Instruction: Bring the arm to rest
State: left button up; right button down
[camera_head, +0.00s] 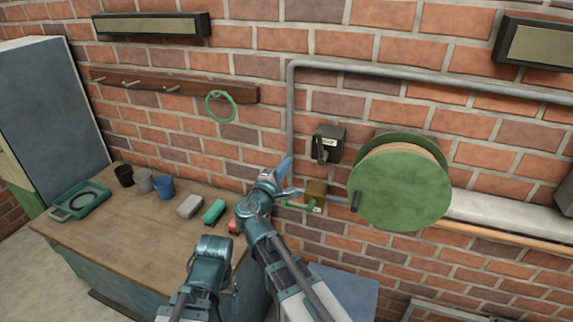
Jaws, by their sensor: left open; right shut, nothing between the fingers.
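My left gripper (235,285) is low in the view, in front of the workbench's right end. Its fingers are mostly hidden by my wrist, and I see nothing held in it. My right gripper (286,178) is raised in front of the brick wall, at the right end of the workbench. It is shut and empty, left of the brass box with a green handle (317,190).
The workbench (120,225) holds a green tray (62,213), black, grey and blue cups (164,189), a grey block (189,206) and a green block (214,212). A green reel (400,188), a switch box (328,145) and a peg rail with a green ring (209,107) are on the wall.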

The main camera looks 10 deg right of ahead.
jog(key=s+f+m+g+y, duration=0.3)
jog(key=s+f+m+g, duration=0.45)
jog(key=s+f, duration=0.6)
jog(key=s+a+f+m+g+y, duration=0.2)
jog(key=s+a+f+g+y, duration=0.4)
jog(key=s+a, duration=0.5)
notch_tip(320, 180, down, 3)
jog(key=shift+s+a+r+g+y, duration=0.2)
jog(key=shift+s+a+g+y, duration=0.2)
jog(key=shift+s+g, duration=0.45)
pick_arm(q)
jog(key=shift+c, duration=0.3)
pick_arm(e)
jog(key=shift+s, duration=0.15)
